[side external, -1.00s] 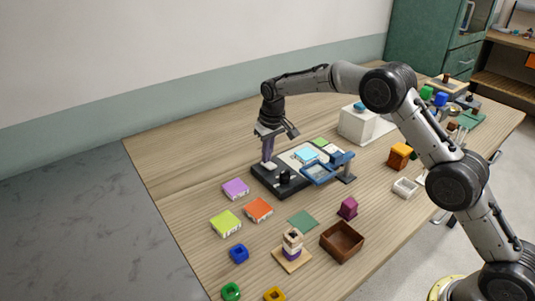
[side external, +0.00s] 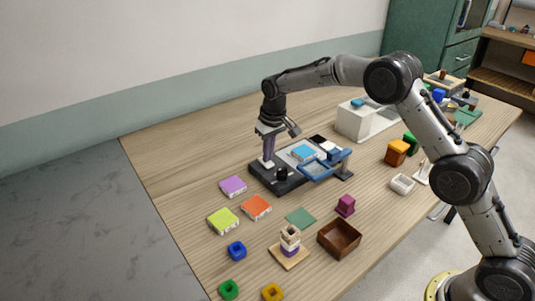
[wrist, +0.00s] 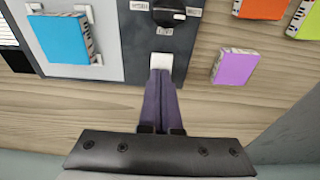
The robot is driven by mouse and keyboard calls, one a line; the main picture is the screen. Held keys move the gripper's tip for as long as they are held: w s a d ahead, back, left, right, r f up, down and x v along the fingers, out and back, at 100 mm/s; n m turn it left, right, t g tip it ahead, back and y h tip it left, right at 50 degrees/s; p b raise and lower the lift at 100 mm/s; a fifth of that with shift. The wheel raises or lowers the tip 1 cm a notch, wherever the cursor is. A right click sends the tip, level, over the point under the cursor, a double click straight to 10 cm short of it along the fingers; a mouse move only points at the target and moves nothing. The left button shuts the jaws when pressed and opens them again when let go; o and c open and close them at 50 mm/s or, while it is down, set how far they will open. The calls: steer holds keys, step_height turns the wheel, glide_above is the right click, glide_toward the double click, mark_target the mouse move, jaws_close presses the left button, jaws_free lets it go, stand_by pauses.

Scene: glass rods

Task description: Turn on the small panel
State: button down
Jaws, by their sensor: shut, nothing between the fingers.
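A dark and grey control board (side external: 262,178) lies on the table, with a black knob (side external: 282,174) and a small white switch (side external: 267,162) on its dark strip. A small panel (side external: 318,139) at the board's far edge looks black. It partly shows at the left edge of the wrist view (wrist: 8,35). My gripper (side external: 267,157) points down at the white switch, its fingers shut and empty. In the wrist view the fingertips (wrist: 160,78) are right at the switch (wrist: 161,61); I cannot tell whether they press it.
A cyan block (side external: 303,153) sits on the board's grey part, beside a blue stand (side external: 316,172). Purple (side external: 232,187), orange (side external: 256,207) and lime (side external: 222,221) blocks lie in front. A brown box (side external: 339,238) is nearer. The table's left-back area is clear.

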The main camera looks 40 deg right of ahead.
mark_target(269, 164)
step_height(269, 164, up, 14)
steer(key=s, duration=0.2)
steer(key=shift+f, duration=0.2)
steer(key=shift+w+a+r, duration=0.1)
steer(key=shift+w, duration=0.55)
steer(key=f, duration=0.4)
steer(key=w+f, duration=0.1)
steer(key=f, duration=0.4)
steer(key=w+f, duration=0.1)
steer(key=f, duration=0.4)
steer(key=shift+w, duration=0.1)
